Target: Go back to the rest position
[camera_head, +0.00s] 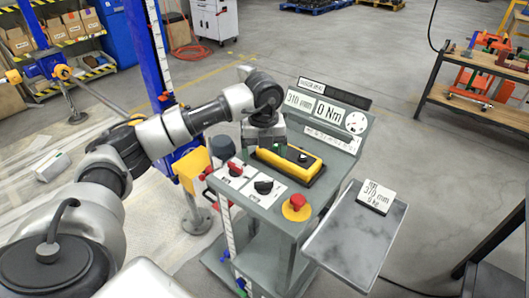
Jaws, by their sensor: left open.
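My left arm comes in from the left and reaches over a grey control stand. My left gripper (263,146) hangs above the stand's top, near the left end of a yellow and black pendant (296,165). The gripper's jaws are open; whether its tips touch anything cannot be told from this angle. My right gripper is out of view.
A grey side tray (350,245) sticks out right. A blue jack column (148,50) stands behind my arm. Open floor lies beyond.

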